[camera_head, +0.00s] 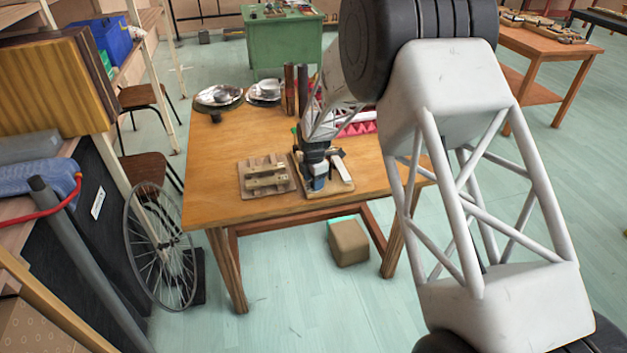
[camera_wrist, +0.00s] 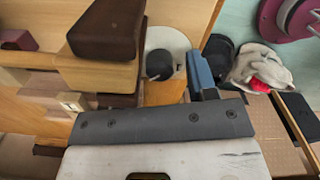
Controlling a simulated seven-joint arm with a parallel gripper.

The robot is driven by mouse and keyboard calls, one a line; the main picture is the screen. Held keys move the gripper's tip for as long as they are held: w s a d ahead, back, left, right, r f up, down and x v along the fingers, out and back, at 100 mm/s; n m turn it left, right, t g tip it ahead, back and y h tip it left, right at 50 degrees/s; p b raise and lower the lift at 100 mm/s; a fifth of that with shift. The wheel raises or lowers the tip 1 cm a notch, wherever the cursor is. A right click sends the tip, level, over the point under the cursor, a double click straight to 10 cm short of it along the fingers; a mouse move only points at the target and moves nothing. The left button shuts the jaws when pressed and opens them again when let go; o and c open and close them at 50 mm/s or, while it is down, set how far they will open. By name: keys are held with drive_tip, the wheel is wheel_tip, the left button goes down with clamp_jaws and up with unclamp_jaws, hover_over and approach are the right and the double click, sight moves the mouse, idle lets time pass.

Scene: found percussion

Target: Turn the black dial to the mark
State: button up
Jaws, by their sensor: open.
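The black dial (camera_wrist: 159,64) is a round black knob in front of a pale round face (camera_wrist: 168,38), seen near the middle of the wrist view. No mark can be made out on the face. My gripper (camera_head: 317,182) is open, pointing down over the wooden board (camera_head: 343,184) at the table's front. In the wrist view a blue finger (camera_wrist: 199,72) stands just right of the dial. The other finger cannot be made out, and contact with the dial cannot be told. In the head view my gripper hides the dial.
Another board with wooden bars (camera_head: 266,178) lies left of my gripper on the wooden table (camera_head: 215,195). Metal pans (camera_head: 218,97) and upright brown tubes (camera_head: 289,90) stand behind. In the wrist view a wooden block with a dark top (camera_wrist: 103,31) rises left of the dial.

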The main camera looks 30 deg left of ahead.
drive_tip(key=c, duration=0.9)
drive_tip(key=shift+c, duration=0.2)
drive_tip(key=shift+m, duration=1.5)
drive_tip(key=o, duration=0.9)
drive_tip(key=shift+o, duration=0.2)
